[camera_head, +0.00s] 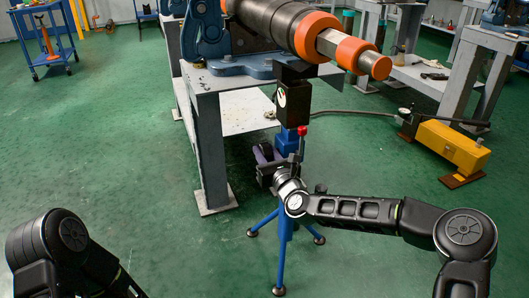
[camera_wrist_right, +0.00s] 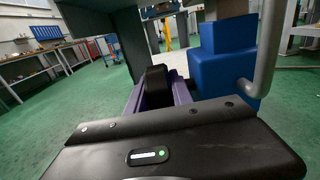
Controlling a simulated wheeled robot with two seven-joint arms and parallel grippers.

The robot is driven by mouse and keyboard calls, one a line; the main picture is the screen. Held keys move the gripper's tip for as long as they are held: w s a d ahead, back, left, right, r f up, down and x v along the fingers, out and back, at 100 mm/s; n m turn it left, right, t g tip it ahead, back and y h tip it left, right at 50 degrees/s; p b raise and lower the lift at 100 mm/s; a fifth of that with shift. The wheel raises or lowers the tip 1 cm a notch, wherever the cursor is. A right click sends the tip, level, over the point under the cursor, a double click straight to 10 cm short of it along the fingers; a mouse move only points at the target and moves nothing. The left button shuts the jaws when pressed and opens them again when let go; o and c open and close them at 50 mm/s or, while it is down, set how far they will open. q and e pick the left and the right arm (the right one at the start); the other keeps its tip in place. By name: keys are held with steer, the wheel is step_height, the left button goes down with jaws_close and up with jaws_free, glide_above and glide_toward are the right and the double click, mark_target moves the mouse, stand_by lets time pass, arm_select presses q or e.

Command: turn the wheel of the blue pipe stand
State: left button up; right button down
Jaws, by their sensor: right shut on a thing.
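The blue pipe stand (camera_head: 286,226) stands on tripod feet on the green floor, in front of the grey vise table. Its dark head with a gauge (camera_head: 293,103) is beneath the pipe end. A blue block (camera_wrist_right: 222,58) on it fills the right of the right wrist view. My own arm and gripper hide most of the wheel. My left gripper is not in view; only its arm shows.
A large pipe with orange rings (camera_head: 316,32) lies over the grey table (camera_head: 208,150). A grey hose (camera_head: 350,112) runs right toward a yellow pump (camera_head: 452,145).

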steer(key=shift+f, duration=0.1)
steer(key=t, duration=0.2)
steer(key=shift+t+y, duration=0.4)
steer(key=shift+s+t+y, duration=0.2)
steer(key=shift+t+y, duration=0.5)
steer(key=shift+t, duration=1.2)
steer(key=c, duration=1.4)
jaws_free()
steer(key=shift+d, duration=0.1)
steer(key=p+v, duration=0.2)
steer(key=v, duration=0.5)
steer(key=shift+s+f, duration=0.25)
steer(key=shift+s, duration=0.1)
